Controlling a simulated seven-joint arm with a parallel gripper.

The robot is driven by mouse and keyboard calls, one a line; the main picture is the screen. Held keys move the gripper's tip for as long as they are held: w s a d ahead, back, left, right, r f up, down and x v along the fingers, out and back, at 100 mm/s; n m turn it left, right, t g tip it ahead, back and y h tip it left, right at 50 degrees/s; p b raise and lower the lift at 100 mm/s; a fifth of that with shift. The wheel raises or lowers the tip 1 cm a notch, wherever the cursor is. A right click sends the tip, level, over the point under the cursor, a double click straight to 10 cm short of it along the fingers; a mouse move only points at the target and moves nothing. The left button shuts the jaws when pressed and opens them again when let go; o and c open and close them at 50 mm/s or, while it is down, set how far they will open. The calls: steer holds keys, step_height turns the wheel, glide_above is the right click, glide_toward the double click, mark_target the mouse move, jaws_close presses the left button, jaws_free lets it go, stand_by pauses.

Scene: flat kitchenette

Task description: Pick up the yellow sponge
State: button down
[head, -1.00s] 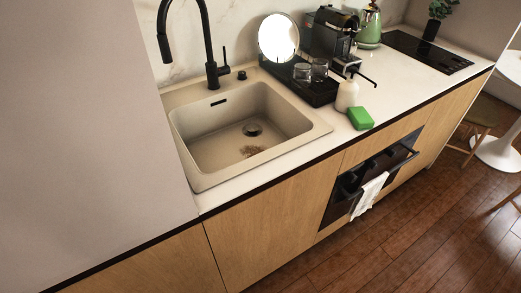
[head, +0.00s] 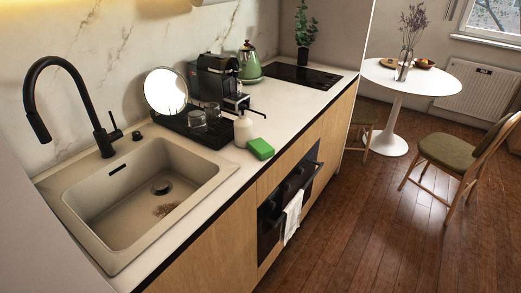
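I see no plainly yellow sponge in the head view. A bright green, sponge-like block (head: 260,148) lies flat on the white countertop near its front edge, right of the sink. It is just in front of and to the right of a pale soap dispenser (head: 243,129) with a black pump, whose spout reaches out above and behind the block. My gripper is not in view.
The sink (head: 143,190) with a tall black tap (head: 72,100) is at the left. Counter to the right, before the hob (head: 300,75), is clear.

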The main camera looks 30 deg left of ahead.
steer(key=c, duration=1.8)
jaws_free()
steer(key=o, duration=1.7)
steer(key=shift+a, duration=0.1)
